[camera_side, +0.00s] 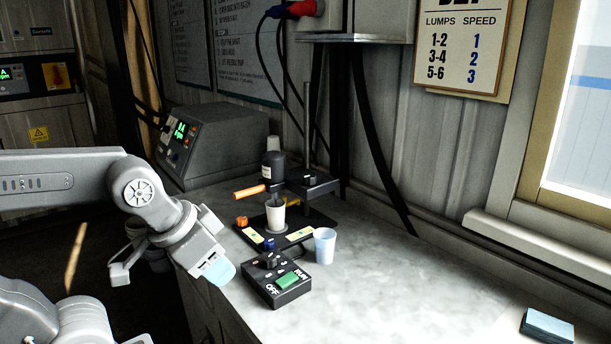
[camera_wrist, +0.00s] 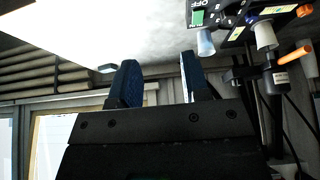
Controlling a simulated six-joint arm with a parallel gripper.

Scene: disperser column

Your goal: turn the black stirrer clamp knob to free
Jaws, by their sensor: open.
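The stirrer (camera_side: 273,166) is a black-topped unit with an orange handle (camera_side: 250,191), mounted by a post on a dark base. A black clamp block (camera_side: 312,183) sits on the post; its knob is too small to make out clearly. In the wrist view the orange handle (camera_wrist: 294,54) and the stirrer's dark body (camera_wrist: 280,77) show at the right, upside down. My gripper (camera_side: 220,270) has pale blue fingertips and hangs to the left of the control box, apart from the stirrer. In the wrist view my gripper (camera_wrist: 160,75) has its fingers spread with nothing between them.
A black control box (camera_side: 278,280) with a green switch stands in front of the stirrer. A white cup (camera_side: 276,215) stands on the base, and a pale blue cup (camera_side: 325,246) stands beside it. A grey instrument (camera_side: 208,145) stands behind. The counter's right side is mostly clear.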

